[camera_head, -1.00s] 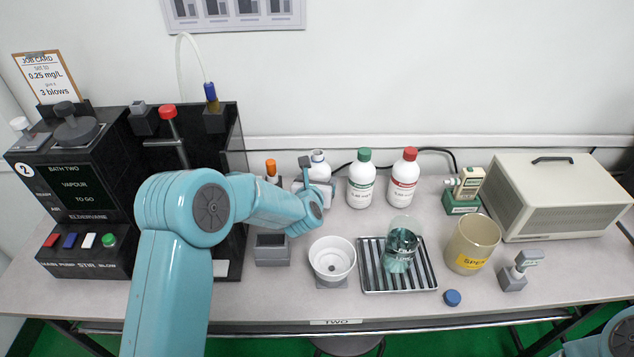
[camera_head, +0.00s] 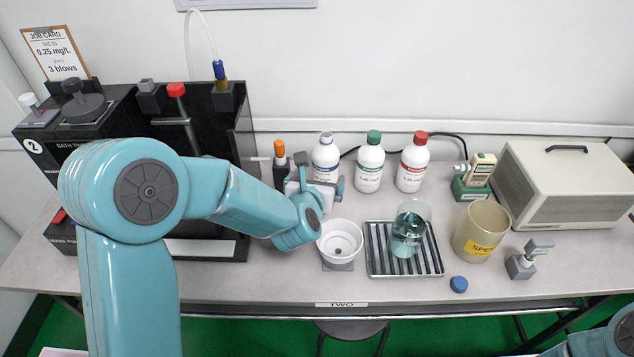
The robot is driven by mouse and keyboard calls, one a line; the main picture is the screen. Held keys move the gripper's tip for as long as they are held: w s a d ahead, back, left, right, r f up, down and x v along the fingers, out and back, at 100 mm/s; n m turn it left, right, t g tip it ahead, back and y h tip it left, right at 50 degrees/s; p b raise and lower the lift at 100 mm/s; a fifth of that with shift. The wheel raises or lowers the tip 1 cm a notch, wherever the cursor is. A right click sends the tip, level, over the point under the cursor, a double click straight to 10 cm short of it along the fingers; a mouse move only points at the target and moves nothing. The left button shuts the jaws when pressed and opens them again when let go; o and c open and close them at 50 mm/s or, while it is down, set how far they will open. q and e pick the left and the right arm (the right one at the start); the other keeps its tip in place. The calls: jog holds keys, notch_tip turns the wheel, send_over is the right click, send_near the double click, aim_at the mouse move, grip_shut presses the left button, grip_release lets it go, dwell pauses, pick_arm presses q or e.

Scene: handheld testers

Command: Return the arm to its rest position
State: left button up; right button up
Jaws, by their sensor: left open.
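My left arm comes in from the lower left, its teal elbow raised in front of the black bath unit (camera_head: 215,105). My left gripper (camera_head: 318,183) is open, just in front of the blue-labelled white bottle (camera_head: 325,155) and behind the white bowl (camera_head: 340,238). Nothing shows held in it. The wrist hides part of the gripper, and I cannot tell whether a finger touches the bottle. Only a teal part of my right arm shows at the bottom right corner; its gripper is out of view.
Green-capped (camera_head: 369,163) and red-capped (camera_head: 412,163) bottles stand right of the gripper. A beaker (camera_head: 409,228) stands on a ribbed tray (camera_head: 375,262).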

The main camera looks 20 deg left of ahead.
pick_arm(q)
jog(key=shift+s+r, duration=0.1)
jog(key=shift+s, duration=0.2)
jog(key=shift+r, duration=0.1)
